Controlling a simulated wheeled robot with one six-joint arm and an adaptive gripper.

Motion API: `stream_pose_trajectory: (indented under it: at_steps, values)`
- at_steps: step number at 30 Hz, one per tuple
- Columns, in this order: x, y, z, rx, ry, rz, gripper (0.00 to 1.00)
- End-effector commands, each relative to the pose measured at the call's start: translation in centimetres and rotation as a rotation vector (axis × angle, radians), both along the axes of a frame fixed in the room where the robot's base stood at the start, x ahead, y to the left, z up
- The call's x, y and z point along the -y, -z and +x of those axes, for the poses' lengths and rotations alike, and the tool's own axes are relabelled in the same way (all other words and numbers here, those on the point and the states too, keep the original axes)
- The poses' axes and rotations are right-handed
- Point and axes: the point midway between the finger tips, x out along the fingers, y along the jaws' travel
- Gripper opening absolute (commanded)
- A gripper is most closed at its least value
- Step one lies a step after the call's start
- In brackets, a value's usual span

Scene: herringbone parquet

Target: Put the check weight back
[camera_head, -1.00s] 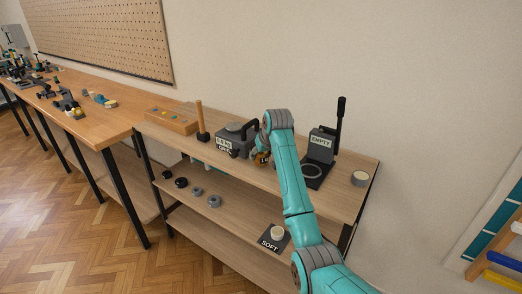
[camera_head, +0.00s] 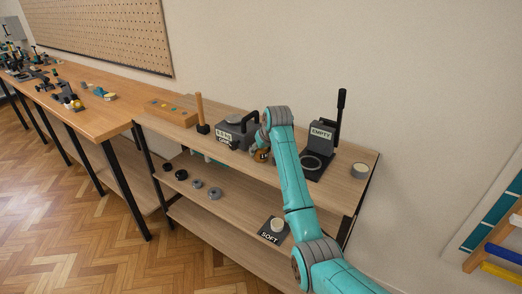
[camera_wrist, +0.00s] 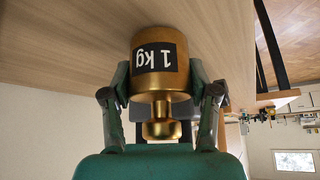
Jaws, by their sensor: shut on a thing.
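The check weight (camera_wrist: 160,78) is a brass cylinder with a knob and a black label reading "1 kg", which appears upside down in the wrist view. My gripper (camera_wrist: 160,98) is shut on it, one finger on each side. In the head view the weight (camera_head: 261,156) shows small below my gripper (camera_head: 263,146), over the top board of the shelf unit (camera_head: 222,150). I cannot tell whether its base touches the board. A grey scale (camera_head: 236,126) with a round pan and a display stands just left of it. The display is too small to read surely.
A press marked "EMPTY" (camera_head: 321,138) stands right of my gripper, with a tall black lever. A small round tin (camera_head: 360,171) sits at the right end. A wooden block (camera_head: 171,112) and an upright wooden handle (camera_head: 201,113) stand left.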

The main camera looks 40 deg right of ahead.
Motion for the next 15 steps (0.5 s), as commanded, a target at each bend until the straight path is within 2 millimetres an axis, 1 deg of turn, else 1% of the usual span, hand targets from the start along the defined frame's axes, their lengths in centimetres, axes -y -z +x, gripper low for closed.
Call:
stream_pose_trajectory:
  at_steps: [8,9,12,15]
  values:
    - [0.03,0.15,0.07,0.005,0.0,-0.001,0.0]
    - [0.03,0.14,0.07,0.005,0.0,-0.001,0.67]
    - [0.02,0.2,0.05,0.003,0.0,-0.001,0.88]
    - [0.02,0.26,0.03,0.002,0.0,0.0,0.88]
